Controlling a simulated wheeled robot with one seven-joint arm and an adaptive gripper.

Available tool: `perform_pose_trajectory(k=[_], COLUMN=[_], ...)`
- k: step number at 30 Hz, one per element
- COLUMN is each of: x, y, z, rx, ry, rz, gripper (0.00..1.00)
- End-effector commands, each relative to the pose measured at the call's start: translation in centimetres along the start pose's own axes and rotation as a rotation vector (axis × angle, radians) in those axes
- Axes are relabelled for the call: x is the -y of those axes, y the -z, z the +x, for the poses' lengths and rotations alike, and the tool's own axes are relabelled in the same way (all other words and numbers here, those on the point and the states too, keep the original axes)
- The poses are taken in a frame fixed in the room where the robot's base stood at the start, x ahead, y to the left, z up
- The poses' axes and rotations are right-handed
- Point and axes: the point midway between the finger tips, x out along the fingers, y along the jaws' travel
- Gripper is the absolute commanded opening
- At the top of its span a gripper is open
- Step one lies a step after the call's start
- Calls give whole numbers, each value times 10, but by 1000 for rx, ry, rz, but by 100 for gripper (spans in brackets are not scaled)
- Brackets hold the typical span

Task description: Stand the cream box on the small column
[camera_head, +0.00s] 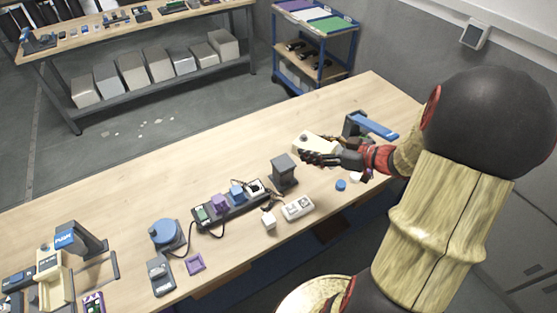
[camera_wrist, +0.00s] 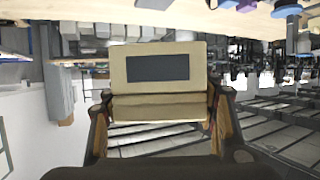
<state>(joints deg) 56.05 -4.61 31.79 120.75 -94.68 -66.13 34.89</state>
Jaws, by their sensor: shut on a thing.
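The cream box (camera_head: 314,143) is at my gripper (camera_head: 322,157), up and to the right of the small column in the head view. In the wrist view the cream box (camera_wrist: 120,73) sits between my two fingers (camera_wrist: 160,108), with a dark rectangular panel on the face toward the camera. My gripper is shut on it. The small column (camera_head: 284,174) is dark grey with a square top and stands on the table, left of my gripper. Its top looks bare. The far side of the box is hidden in the wrist view.
A blue-armed device (camera_head: 370,126) stands right of the box on the table (camera_head: 243,145). A blue cap (camera_head: 341,185), a white switch block (camera_head: 298,208), a white cube (camera_head: 269,220) and a power strip (camera_head: 230,207) with cables lie near the column. The table behind the column is clear.

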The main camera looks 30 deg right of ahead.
Motion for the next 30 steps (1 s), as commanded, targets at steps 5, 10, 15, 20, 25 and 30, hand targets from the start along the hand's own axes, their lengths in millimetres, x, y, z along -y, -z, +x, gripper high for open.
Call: perform_pose_trajectory(k=[5,10,15,20,25,30], x=[0,-1,-3,-4,-4,-5], y=[-4,-12,-27,-32,-37,-59], z=[47,87,116,129,138,150], rx=[-1,0,0,-1,-1,-1], ry=[7,5,3,0,2,0], rz=[-2,2,1,-1,1,2], gripper=[19,19,19,19,19,19])
